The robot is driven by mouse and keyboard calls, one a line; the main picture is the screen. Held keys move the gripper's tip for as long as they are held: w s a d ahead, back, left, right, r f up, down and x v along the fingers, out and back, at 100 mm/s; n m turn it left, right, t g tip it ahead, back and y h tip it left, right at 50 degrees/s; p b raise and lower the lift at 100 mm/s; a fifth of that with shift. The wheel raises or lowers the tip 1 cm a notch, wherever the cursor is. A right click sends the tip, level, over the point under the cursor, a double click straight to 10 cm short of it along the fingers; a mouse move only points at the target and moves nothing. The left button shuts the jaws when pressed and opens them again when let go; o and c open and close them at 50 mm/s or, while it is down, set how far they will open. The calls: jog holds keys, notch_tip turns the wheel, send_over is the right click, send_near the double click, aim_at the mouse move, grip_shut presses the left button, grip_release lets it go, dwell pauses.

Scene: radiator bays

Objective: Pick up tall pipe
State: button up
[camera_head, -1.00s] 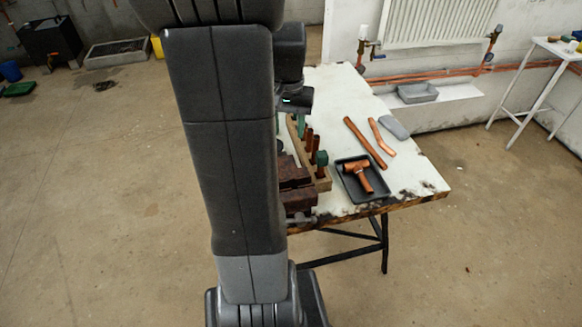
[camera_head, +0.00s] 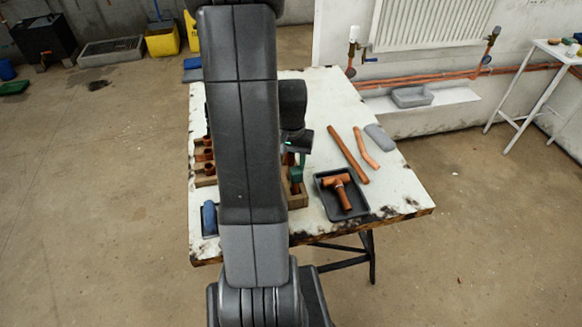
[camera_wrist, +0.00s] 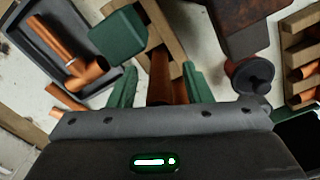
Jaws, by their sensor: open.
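An upright copper pipe (camera_wrist: 160,75) stands between the two green fingers of my open gripper (camera_wrist: 160,84) in the wrist view. The fingers are on either side of it; whether they touch it I cannot tell. A green block-like piece (camera_wrist: 118,37) is beside the rack. In the head view my gripper (camera_head: 294,158) is low over the rack (camera_head: 297,200), largely hidden behind my arm.
A black tray (camera_head: 360,208) with a copper tee (camera_head: 338,190) is just right of the rack. Two loose copper pipes (camera_head: 347,154) (camera_head: 366,147) and a grey piece (camera_head: 380,137) lie farther back.

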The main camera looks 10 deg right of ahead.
jog(key=shift+f, duration=0.55)
grip_shut()
jog(key=shift+r, duration=0.1)
